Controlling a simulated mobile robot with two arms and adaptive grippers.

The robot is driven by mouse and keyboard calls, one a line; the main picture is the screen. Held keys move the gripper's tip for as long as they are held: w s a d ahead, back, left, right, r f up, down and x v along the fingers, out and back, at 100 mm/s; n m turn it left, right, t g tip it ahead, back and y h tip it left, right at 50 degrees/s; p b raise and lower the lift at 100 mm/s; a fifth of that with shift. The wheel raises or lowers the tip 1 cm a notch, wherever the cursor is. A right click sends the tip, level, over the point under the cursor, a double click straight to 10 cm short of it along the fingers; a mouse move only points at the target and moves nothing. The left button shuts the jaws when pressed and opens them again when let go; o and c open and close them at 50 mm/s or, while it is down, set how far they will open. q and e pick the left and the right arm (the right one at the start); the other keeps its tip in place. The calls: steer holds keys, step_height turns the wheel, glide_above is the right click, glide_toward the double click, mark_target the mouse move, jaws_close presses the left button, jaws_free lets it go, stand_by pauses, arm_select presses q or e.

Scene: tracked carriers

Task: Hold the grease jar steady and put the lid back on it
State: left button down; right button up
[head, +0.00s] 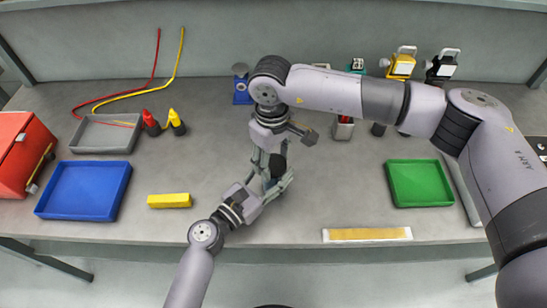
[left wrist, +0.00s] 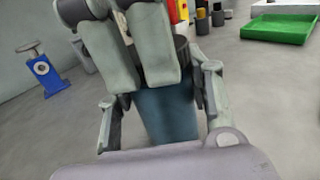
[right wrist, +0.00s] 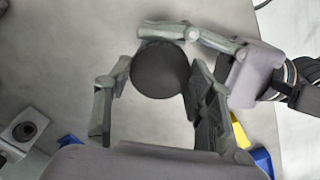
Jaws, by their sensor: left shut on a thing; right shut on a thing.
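The black round lid (right wrist: 160,70) sits between the fingers of my right gripper (right wrist: 150,82), which is shut on it from above. In the head view it shows as a dark disc (head: 278,164). The teal grease jar (left wrist: 167,115) stands between the fingers of my left gripper (left wrist: 160,110), which is shut around its body from the side. The right gripper's fingers cross in front of the jar's top in the left wrist view. The lid is over the jar's mouth; I cannot tell whether it is seated or slightly above. The lid hides the jar in the right wrist view.
A yellow block (head: 169,201) and blue tray (head: 84,190) lie left, with a grey tray (head: 105,133) and red box (head: 22,150) beyond. A green tray (head: 420,184) is right. A blue device (head: 242,88) stands behind. A yellow strip (head: 367,235) lies at the front edge.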

steer(key=c, duration=0.4)
steer(key=shift+m, duration=1.7)
steer(key=o, duration=1.3)
steer(key=shift+r, duration=2.25)
steer(key=shift+c, duration=0.5)
